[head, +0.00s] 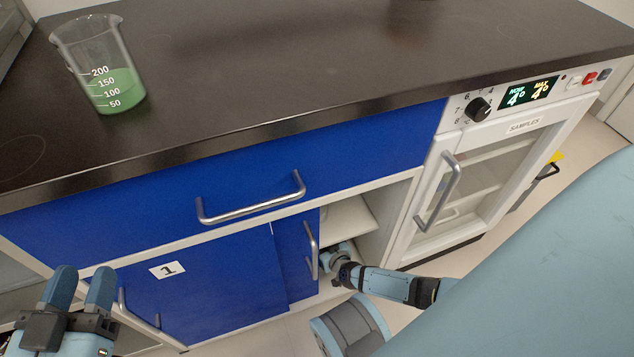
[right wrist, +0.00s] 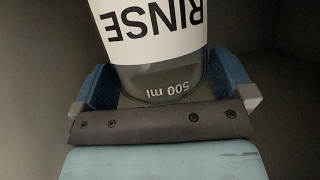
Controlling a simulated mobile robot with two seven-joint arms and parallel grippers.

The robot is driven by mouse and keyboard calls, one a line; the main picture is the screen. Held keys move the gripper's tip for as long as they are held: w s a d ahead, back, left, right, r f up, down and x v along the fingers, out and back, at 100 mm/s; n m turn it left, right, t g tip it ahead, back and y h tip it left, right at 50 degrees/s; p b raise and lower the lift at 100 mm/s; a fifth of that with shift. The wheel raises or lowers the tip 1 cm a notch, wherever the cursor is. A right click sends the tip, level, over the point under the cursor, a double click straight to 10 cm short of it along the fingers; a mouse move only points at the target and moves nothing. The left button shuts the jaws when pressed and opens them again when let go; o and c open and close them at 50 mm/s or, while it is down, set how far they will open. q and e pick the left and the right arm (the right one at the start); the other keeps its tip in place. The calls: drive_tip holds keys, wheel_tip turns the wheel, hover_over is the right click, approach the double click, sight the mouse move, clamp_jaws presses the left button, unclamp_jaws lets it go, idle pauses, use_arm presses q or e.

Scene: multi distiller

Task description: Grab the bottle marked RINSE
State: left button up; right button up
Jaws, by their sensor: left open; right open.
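The RINSE bottle (right wrist: 150,35) fills the upper middle of the right wrist view, with a white label and a grey lower part marked 500 ml. Its lettering appears upside down. My right gripper (right wrist: 164,88) is open, with one blue finger on each side of the bottle; I cannot tell whether they touch it. In the head view my right arm reaches into the open compartment of the blue cabinet (head: 225,285), and the bottle is hidden there. My left gripper (head: 80,287) is open and empty at the lower left, in front of the cabinet.
A beaker (head: 103,70) with green liquid stands on the dark countertop (head: 300,60). A blue door with a handle (head: 311,250) borders the compartment on the left. A white sample fridge (head: 490,170) stands to the right, its glass door shut. The drawer above is shut.

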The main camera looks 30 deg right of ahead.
drive_tip(key=shift+s, duration=0.1)
drive_tip(key=c, duration=1)
drive_tip(key=shift+r, duration=0.1)
drive_tip(key=shift+c, duration=0.7)
drive_tip(key=shift+r, duration=0.1)
